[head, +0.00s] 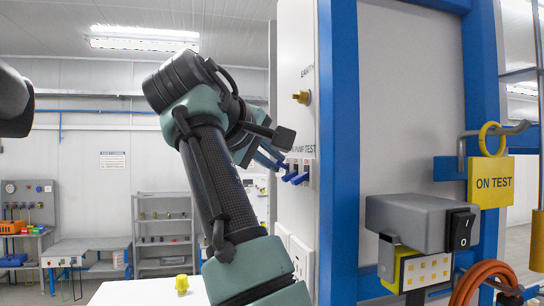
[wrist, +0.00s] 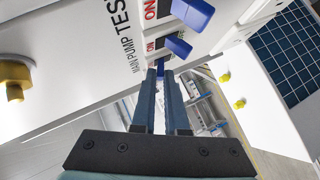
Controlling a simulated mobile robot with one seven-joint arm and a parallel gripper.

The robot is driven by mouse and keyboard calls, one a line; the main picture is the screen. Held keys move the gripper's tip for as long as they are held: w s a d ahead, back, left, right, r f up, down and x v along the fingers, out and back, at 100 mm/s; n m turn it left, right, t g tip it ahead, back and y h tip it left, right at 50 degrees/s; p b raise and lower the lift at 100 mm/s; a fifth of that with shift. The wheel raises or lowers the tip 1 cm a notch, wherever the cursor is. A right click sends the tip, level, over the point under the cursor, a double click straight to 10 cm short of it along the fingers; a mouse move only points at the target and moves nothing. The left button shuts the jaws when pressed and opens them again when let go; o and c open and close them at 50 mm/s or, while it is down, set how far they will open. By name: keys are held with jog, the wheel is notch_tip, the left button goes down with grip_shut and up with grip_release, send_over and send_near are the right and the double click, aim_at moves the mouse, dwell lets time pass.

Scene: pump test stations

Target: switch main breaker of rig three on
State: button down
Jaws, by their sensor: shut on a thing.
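The white panel (head: 296,40) carries a row of blue breaker levers under the words MAIN, PUMP and TEST. In the wrist view, the main breaker lever (wrist: 160,67) is the lowest of the row, in line with MAIN. My gripper (wrist: 166,76) is shut on it, and the fingers cover much of it. The pump lever (wrist: 178,47) and test lever (wrist: 196,12) stick out beside it, free of the fingers. In the head view, my gripper (head: 270,157) reaches the panel from the left and hides the main lever. I cannot tell the main lever's position or read a rig number.
A brass earth knob (head: 302,97) sits above the breakers. A yellow knob (head: 182,284) stands on a white surface below my arm.

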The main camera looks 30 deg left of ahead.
jog(key=c, duration=0.9)
grip_release()
jog(key=shift+c, duration=0.2)
jog(key=shift+s, duration=0.1)
jog(key=b+v, duration=0.7)
jog(key=v, duration=0.5)
jog(key=shift+s+r, duration=0.15)
jog(key=shift+s, duration=0.15)
